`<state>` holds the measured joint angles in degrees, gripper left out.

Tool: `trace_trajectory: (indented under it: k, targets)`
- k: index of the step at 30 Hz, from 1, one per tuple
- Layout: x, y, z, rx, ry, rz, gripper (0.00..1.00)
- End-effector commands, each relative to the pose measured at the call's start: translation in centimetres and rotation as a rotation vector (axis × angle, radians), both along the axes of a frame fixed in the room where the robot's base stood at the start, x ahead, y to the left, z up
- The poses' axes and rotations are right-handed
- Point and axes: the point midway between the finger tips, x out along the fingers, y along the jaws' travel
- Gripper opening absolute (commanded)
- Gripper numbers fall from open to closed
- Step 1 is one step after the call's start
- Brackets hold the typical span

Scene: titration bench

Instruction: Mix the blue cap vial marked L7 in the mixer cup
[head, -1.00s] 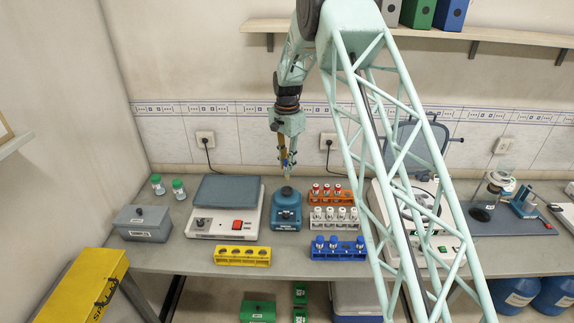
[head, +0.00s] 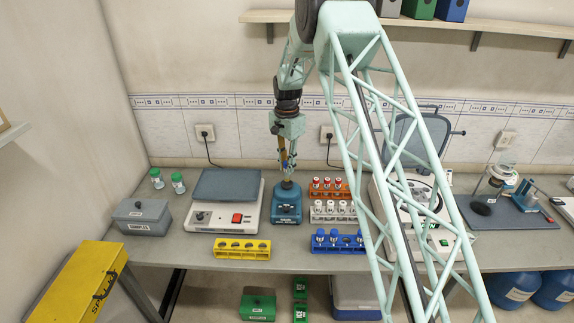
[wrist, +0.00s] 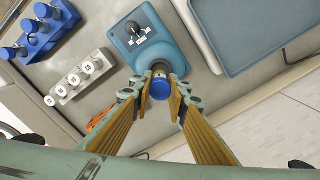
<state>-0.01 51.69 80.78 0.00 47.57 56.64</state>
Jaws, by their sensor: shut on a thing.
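My gripper (head: 287,180) points straight down at the back of the blue mixer (head: 286,208). In the wrist view my gripper (wrist: 161,92) is shut on a blue cap vial (wrist: 160,87), with its cap between the fingertips. The vial is at the mixer cup (wrist: 160,68); the fingers and cap hide most of the cup, and I cannot tell how deep the vial sits. The L7 mark is not readable. The mixer (wrist: 139,37) has a black knob on its front. The blue rack (head: 338,252) holds several blue cap vials, with one gap in the row.
A scale (head: 222,217) stands close left of the mixer. A white rack (head: 332,220) and an orange rack (head: 343,195) of vials stand close to its right. A yellow rack (head: 242,253) lies in front of the scale. Grey bench shows between the front racks.

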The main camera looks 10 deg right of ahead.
Motion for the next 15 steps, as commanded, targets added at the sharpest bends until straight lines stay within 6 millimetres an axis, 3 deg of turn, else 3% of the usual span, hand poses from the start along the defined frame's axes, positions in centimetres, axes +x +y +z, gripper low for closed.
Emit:
trace_trajectory:
  k: [15]
  targets:
    - [0.01,0.0,-0.87,0.0,0.0,0.0,0.06]
